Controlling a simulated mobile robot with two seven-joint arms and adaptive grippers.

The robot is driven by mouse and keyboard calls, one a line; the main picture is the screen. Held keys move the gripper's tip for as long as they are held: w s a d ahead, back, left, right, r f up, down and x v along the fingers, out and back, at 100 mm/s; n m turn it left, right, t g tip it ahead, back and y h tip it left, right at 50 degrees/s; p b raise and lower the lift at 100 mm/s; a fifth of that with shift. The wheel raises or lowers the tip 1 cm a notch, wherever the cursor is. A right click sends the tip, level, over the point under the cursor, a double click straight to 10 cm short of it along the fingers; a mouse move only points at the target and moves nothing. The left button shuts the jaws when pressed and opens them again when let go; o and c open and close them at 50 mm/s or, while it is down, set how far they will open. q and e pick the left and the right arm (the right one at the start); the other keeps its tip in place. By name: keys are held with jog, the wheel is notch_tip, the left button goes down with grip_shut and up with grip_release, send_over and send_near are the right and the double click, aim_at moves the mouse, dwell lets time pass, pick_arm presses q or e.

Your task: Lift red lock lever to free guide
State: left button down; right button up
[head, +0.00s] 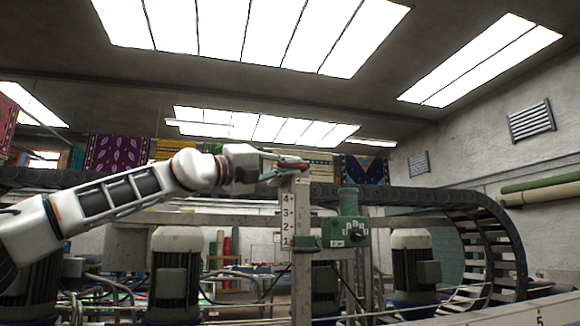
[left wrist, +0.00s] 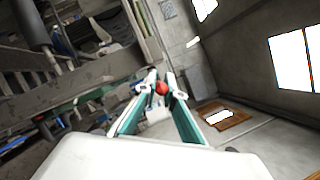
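The red lock lever (head: 291,166) shows as a red bar at the top of the pale upright guide post (head: 302,255), which carries a number scale. In the left wrist view its round red knob (left wrist: 162,88) sits between my fingertips. My left gripper (head: 283,172) reaches in from the left at the post's top. Its teal fingers (left wrist: 161,86) close in on the knob from both sides, with no clear gap showing. The fingers partly hide the lever, and its pivot is not clear. My right gripper is in neither view.
A green clamp block (head: 306,242) sits on the post, and a green numbered unit (head: 350,230) stands just right of it. Grey motors (head: 175,262) and (head: 413,262) stand below on both sides. A dark cable chain (head: 490,225) curves at right. The space above the post is open.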

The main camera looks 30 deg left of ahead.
pick_arm(q)
jog(key=shift+r, duration=0.1)
jog(key=shift+w+r+m+g+y, duration=0.1)
jog(key=shift+r+m+g+y, duration=0.2)
jog(key=shift+g, duration=0.45)
jog(key=shift+w+r+m+g+y, duration=0.1)
jog(key=shift+r+m+g+y, duration=0.2)
jog(key=shift+g, duration=0.45)
jog(key=shift+s+d+r+m+g, duration=0.1)
jog(key=shift+d+r+m+g, duration=0.25)
jog(key=shift+r+g, duration=0.35)
jog(key=shift+f, duration=0.15)
jog(key=shift+a+f+y, duration=0.1)
jog(key=shift+a+y, duration=0.1)
jog(key=shift+y, duration=0.2)
jog(key=c, duration=2.4)
grip_release()
jog(key=shift+d, duration=0.1)
jog(key=shift+g, duration=0.3)
jog(key=v, duration=1.2)
jog(key=shift+f, duration=0.1)
